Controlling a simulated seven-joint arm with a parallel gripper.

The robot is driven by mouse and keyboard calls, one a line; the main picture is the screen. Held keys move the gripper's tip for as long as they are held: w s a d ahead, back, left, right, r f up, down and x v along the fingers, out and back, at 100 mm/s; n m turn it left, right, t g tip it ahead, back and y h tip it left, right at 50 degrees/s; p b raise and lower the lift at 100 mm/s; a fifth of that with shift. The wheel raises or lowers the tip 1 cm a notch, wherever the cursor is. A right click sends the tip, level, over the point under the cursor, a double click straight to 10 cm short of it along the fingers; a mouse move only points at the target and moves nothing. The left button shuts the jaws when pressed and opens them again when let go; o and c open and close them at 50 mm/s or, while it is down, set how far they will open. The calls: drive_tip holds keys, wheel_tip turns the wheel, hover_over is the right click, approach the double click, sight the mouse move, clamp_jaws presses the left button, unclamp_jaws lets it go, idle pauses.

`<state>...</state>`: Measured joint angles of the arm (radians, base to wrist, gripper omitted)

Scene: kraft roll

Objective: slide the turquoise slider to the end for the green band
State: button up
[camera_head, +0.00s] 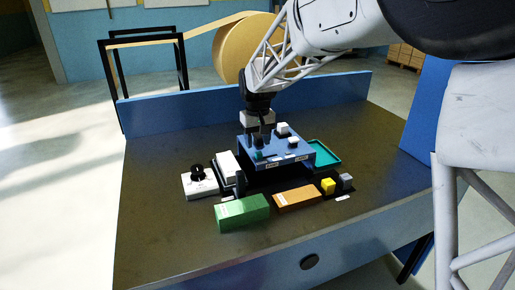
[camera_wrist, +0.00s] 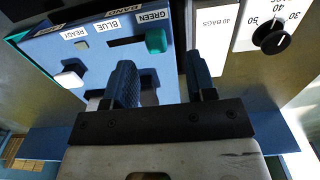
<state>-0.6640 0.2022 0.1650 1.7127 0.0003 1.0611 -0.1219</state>
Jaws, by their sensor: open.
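The turquoise slider (camera_wrist: 155,40) stands on the blue control box (camera_head: 280,148). In the wrist view it sits at the right end of its dark slot, beside the GREEN label (camera_wrist: 152,16); the BLUE label (camera_wrist: 108,26) is toward the other end. The slider also shows small in the head view (camera_head: 258,155). My gripper (camera_wrist: 160,75) is open and empty, its dark fingers apart. The slider appears beyond the fingertips, between them in the picture, and I see no contact. In the head view my gripper (camera_head: 259,141) is over the box's left part.
A white knob (camera_wrist: 70,78) is on the box. A white unit with a black dial (camera_head: 198,182) stands left. Green (camera_head: 242,212) and brown (camera_head: 297,197) blocks lie in front, with yellow (camera_head: 328,186) and grey (camera_head: 346,181) cubes. A turquoise-lined tray (camera_head: 324,154) is right.

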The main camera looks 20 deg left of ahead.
sight(259, 153)
drive_tip(key=shift+r, duration=1.5)
drive_tip(key=shift+d+r, duration=0.15)
drive_tip(key=shift+d, duration=0.15)
drive_tip(key=s+d+r+m, duration=0.15)
drive_tip(key=s+d, duration=0.25)
drive_tip(key=d, duration=0.6)
drive_tip(key=s+d+r+m+t, duration=0.1)
drive_tip(key=s+d+r, duration=0.15)
drive_tip(key=d, duration=0.75)
drive_tip(key=s+d+r+m, duration=0.2)
drive_tip(key=s+d, duration=0.2)
drive_tip(key=d, duration=0.6)
drive_tip(key=s+d+f+m, duration=0.2)
drive_tip(key=s+d+f, duration=0.1)
drive_tip(key=s+d, duration=0.6)
drive_tip(key=s+d+f+m+t, duration=0.1)
drive_tip(key=s+d+f+m, duration=0.1)
drive_tip(key=s+d, duration=0.8)
drive_tip(key=s+f, duration=0.1)
drive_tip(key=s, duration=0.3)
drive_tip(key=shift+s+d+f+m+t, duration=0.15)
drive_tip(key=shift+f+m+t, duration=0.15)
drive_tip(key=shift+f+m, duration=0.1)
